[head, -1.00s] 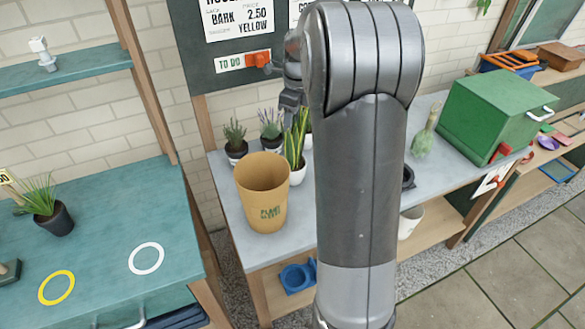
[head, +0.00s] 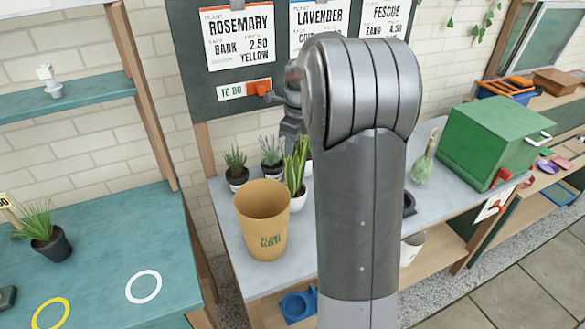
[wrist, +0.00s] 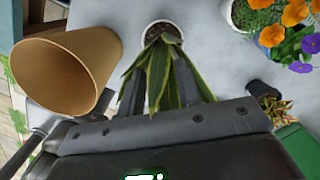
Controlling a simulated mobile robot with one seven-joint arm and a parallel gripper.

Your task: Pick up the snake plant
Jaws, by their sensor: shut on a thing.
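The snake plant (head: 298,170) has tall green leaves with yellow edges and sits in a white pot on the grey bench, just right of the tan bucket. In the wrist view, its leaves (wrist: 160,72) spread between and around my two fingers, above the white pot's dark soil. My gripper (wrist: 160,88) is shut on the snake plant. In the head view, my gripper (head: 291,130) comes down beside the leaves, and my arm hides its right side. I cannot tell whether the pot is off the bench.
The tan bucket (head: 262,222) stands close left of the snake plant. Rosemary (head: 236,165) and lavender (head: 271,152) pots stand behind. A green box (head: 492,142) is at the right. A teal table (head: 100,265) with yellow and white rings lies left, with free room.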

